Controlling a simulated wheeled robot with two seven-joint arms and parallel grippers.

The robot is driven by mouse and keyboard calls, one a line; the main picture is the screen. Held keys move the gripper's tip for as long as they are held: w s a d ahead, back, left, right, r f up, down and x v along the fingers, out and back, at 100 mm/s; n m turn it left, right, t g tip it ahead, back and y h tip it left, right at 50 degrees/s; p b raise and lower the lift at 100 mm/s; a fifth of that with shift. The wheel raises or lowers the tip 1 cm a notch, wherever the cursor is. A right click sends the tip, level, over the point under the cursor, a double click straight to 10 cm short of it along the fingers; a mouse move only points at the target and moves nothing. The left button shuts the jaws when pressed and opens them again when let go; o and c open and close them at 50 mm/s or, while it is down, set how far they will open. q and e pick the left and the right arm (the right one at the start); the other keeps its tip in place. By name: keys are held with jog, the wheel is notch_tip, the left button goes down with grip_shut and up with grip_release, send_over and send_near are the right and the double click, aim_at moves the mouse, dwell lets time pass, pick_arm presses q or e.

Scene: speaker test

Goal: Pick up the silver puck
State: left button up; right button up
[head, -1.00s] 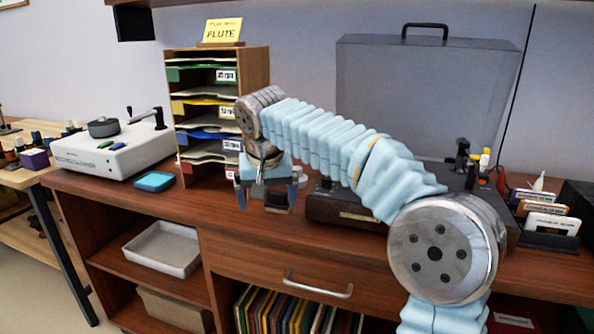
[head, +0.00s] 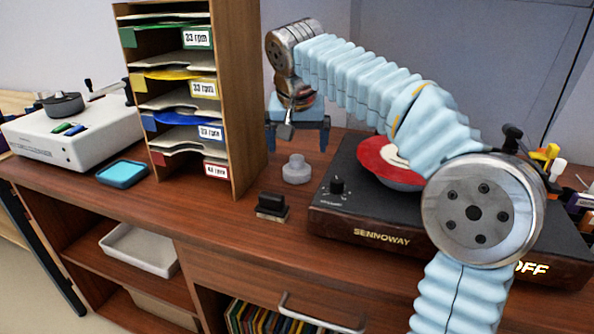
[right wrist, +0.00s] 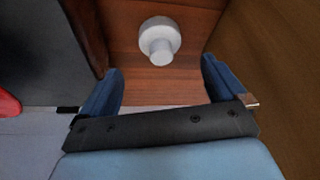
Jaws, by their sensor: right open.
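The silver puck (head: 296,169) is a small grey disc with a raised knob. It stands upright on the wooden counter between the record shelf and the turntable. It also shows in the right wrist view (right wrist: 159,41), above the gap between the fingers. My right gripper (head: 298,140) is open and empty. In the head view it hangs behind and above the puck, apart from it. Its two blue fingers also show in the right wrist view (right wrist: 160,88). My left gripper is not in view.
The wooden sorter (head: 245,100) rises close on the left. A black block (head: 272,206) lies in front of the puck. A blue tray (head: 122,173) and a white machine (head: 75,135) are further left.

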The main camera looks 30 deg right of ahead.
aim_at(297, 158)
jog(key=x, duration=0.7)
jog(key=shift+w, duration=0.1)
jog(key=shift+a+r, duration=0.1)
jog(key=c, duration=1.3)
jog(key=shift+r, duration=0.1)
notch_tip(297, 158, up, 3)
jog(key=shift+r, duration=0.1)
jog(key=s+a+r, duration=0.2)
jog(key=s+r, duration=0.2)
jog(key=r, duration=0.2)
jog(key=shift+s+a, duration=0.25)
jog(key=shift+a, duration=0.15)
jog(key=s+a+r, duration=0.1)
jog(key=s, duration=0.1)
jog(key=s+a+r, duration=0.1)
jog(key=s+a, duration=0.1)
jog(key=s, duration=0.1)
jog(key=s+a+r, duration=0.1)
jog(key=s, duration=0.1)
jog(key=shift+s+a+r, duration=0.25)
jog(key=shift+r, duration=0.05)
